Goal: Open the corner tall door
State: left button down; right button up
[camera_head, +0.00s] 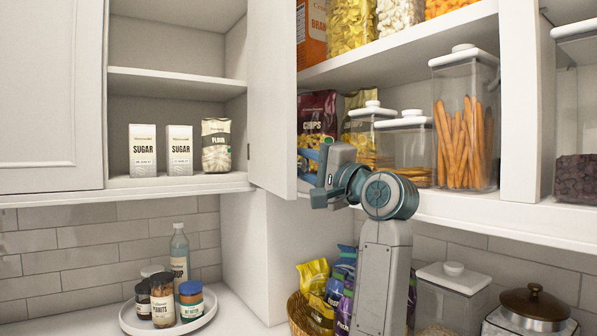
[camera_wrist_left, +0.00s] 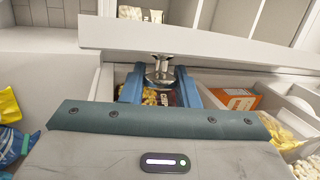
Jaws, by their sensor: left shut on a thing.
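The white tall door (camera_head: 272,90) stands swung out from the corner cabinet, between the shelves with sugar and the shelves with food jars. In the left wrist view the door (camera_wrist_left: 225,45) is a white slab across the picture, with a metal knob (camera_wrist_left: 160,70) on its face. My left gripper (camera_head: 318,185) is at the lower part of the door, on its right side. In the left wrist view its blue fingers (camera_wrist_left: 160,85) are on both sides of the knob, shut on it. The knob is hidden in the head view. My right gripper is not in view.
Sugar boxes (camera_head: 161,150) and a flour bag (camera_head: 216,146) stand on the shelf left of the door. A chips bag (camera_head: 317,115) and clear jars (camera_head: 465,130) stand close behind my left arm. A round tray (camera_head: 205,312) with jars sits on the counter below.

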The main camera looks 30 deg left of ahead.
pick_arm(q)
jog(key=shift+w+d+n+g, duration=0.25)
jog(key=shift+w+n+g, duration=0.15)
jog(key=shift+g, duration=0.3)
jog(key=shift+w+d, duration=0.1)
jog(key=shift+w, duration=0.1)
jog(key=c, duration=1.1)
grip_release()
